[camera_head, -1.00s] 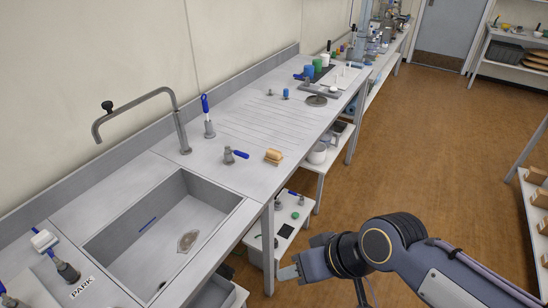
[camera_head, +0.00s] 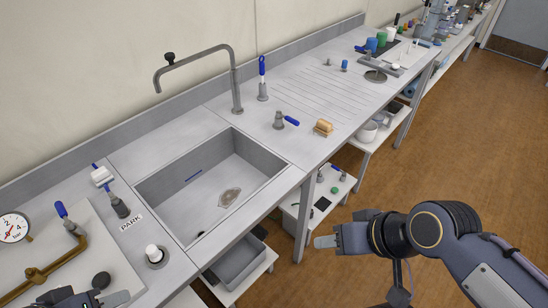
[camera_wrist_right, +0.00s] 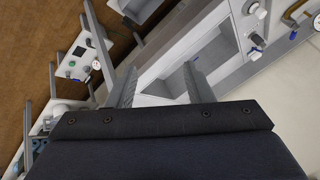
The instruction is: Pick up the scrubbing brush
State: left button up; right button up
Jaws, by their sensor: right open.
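The scrubbing brush (camera_head: 323,127) appears to be the small tan block with a paler lower part. It lies on the steel worktop near its front edge, right of the sink. My right gripper (camera_head: 322,242) is in front of the bench, well apart from the brush and nearer the camera. In the right wrist view its two fingers (camera_wrist_right: 160,85) are spread, with nothing between them. I cannot make out the brush in that view. Part of my left gripper (camera_head: 112,299) shows at the bottom left of the head view, over the bench; its jaw opening is not clear.
The sink (camera_head: 150,188) has a tall swivel tap (camera_head: 236,90) behind it. Below the bench are a grey bin (camera_head: 238,262) and a low shelf with small fittings. The brown floor at right is clear.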

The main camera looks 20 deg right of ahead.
aim_at(323, 128)
jog(key=i+l, duration=0.15)
jog(key=l, duration=0.2)
jog(key=i+l+u, duration=0.1)
jog(key=l, duration=0.2)
jog(key=i+l, duration=0.2)
jog(key=l, duration=0.15)
jog(key=i+l+u, duration=0.1)
jog(key=l, duration=0.25)
jog(key=i+l+u, duration=0.1)
jog(key=l, duration=0.25)
jog(key=i+l, duration=0.15)
jog(key=l, duration=0.2)
